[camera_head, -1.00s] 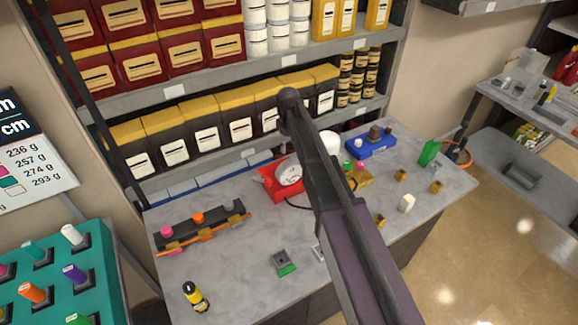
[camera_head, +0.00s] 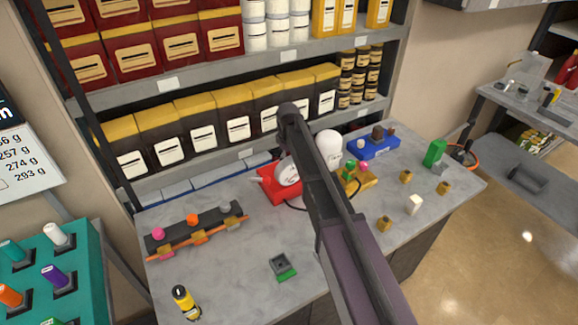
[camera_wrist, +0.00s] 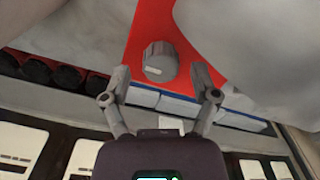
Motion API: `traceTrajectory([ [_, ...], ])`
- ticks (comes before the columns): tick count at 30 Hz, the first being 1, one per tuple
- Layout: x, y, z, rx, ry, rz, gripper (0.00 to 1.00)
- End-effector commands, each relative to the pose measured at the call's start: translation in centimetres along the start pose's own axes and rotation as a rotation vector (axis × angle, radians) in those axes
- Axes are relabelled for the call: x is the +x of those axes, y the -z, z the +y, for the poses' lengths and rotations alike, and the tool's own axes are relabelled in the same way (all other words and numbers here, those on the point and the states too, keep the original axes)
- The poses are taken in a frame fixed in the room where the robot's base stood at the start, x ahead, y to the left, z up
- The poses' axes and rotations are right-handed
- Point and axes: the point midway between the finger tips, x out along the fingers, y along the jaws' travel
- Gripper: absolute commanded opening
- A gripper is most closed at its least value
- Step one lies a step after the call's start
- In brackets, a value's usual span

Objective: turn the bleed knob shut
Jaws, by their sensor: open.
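The bleed knob (camera_wrist: 160,61) is a round grey knob with a pale mark on its lower edge. It stands on a red body (camera_wrist: 150,25) in the wrist view. My gripper (camera_wrist: 162,82) is open, with one fingertip to each side of the knob and slightly below it in the picture. The fingers appear apart from the knob; the depth between them is hard to tell. In the head view, the red unit (camera_head: 268,184) with a white round gauge (camera_head: 288,172) sits at the back of the bench. My arm hides its right part, the knob and my gripper.
A dark rack with coloured knobs (camera_head: 190,228) lies to the left. A blue block (camera_head: 377,147) and several small brass pieces lie to the right. Stocked shelves (camera_head: 190,75) rise behind the bench.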

Motion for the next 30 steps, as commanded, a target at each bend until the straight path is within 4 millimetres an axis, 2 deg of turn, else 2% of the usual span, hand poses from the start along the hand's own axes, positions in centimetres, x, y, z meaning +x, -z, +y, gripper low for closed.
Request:
traceTrajectory([
  [6,1.03,0.02,-0.02,0.0,0.0,0.0,0.77],
  [18,1.09,0.03,-0.03,-0.001,0.0,0.0,0.77],
  [20,1.09,0.03,-0.03,-0.001,0.0,0.0,0.63],
  [26,1.09,0.03,-0.02,-0.001,0.0,0.0,0.03],
  [27,1.09,0.03,-0.02,-0.001,0.0,0.0,0.0],
  [30,1.09,-0.27,0.19,0.002,-0.001,0.0,0.0],
])
